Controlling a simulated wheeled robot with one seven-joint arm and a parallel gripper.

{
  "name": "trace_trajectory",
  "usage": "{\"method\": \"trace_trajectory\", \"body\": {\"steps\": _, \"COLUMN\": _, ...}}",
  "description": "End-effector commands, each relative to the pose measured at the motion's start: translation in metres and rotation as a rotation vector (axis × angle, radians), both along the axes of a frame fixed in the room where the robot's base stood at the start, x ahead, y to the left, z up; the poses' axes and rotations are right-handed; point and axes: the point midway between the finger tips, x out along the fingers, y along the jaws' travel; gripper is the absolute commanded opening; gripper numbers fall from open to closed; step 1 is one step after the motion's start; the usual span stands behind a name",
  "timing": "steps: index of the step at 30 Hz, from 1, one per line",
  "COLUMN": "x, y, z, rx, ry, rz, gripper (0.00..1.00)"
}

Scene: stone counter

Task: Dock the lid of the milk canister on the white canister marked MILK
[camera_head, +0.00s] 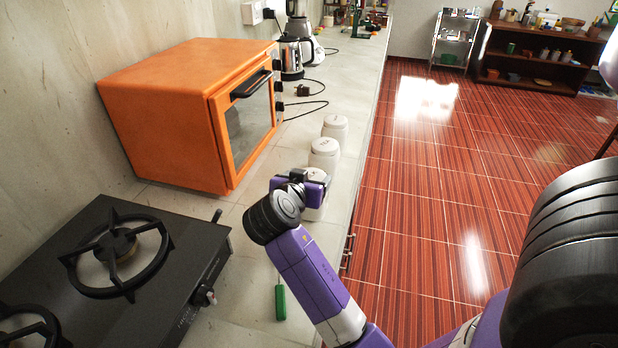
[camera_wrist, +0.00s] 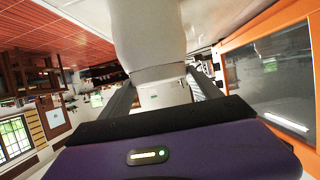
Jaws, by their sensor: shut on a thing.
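Three white canisters stand in a row along the counter's right side in the head view: a far one (camera_head: 335,127), a middle one (camera_head: 323,153) and a near one (camera_head: 313,212) partly hidden by my gripper (camera_head: 308,180). I cannot read any marking on them. The wrist view is upside down. There a white canister (camera_wrist: 150,35) rises into view from the top edge, and my gripper's fingers (camera_wrist: 162,88) are on both sides of a white lid piece (camera_wrist: 163,96) at the canister's mouth. My gripper is shut on it. I cannot tell whether the lid is seated or slightly apart.
An orange oven (camera_head: 170,115) stands left of the canisters. A black gas stove (camera_head: 125,262) is at the near left. A green-handled tool (camera_head: 280,303) lies on the near counter. A steel kettle (camera_head: 291,58) and cables are farther back. The counter's right edge drops to the floor.

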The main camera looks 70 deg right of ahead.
Motion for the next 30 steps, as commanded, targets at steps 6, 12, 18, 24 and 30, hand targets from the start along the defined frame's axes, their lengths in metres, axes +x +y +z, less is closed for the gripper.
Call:
{"method": "trace_trajectory", "body": {"steps": 6, "x": 0.000, "y": 0.000, "z": -0.001, "rx": 0.000, "ry": 0.000, "rz": 0.000, "gripper": 0.82}}
{"method": "trace_trajectory", "body": {"steps": 12, "x": 0.000, "y": 0.000, "z": -0.002, "rx": 0.000, "ry": 0.000, "rz": 0.000, "gripper": 0.82}}
{"method": "trace_trajectory", "body": {"steps": 18, "x": 0.000, "y": 0.009, "z": 0.003, "rx": -0.001, "ry": 0.001, "rz": 0.003, "gripper": 0.82}}
{"method": "trace_trajectory", "body": {"steps": 24, "x": -0.001, "y": 0.022, "z": 0.009, "rx": 0.000, "ry": 0.000, "rz": 0.002, "gripper": 0.82}}
{"method": "trace_trajectory", "body": {"steps": 30, "x": -0.002, "y": 0.036, "z": 0.014, "rx": 0.000, "ry": 0.000, "rz": 0.003, "gripper": 0.82}}
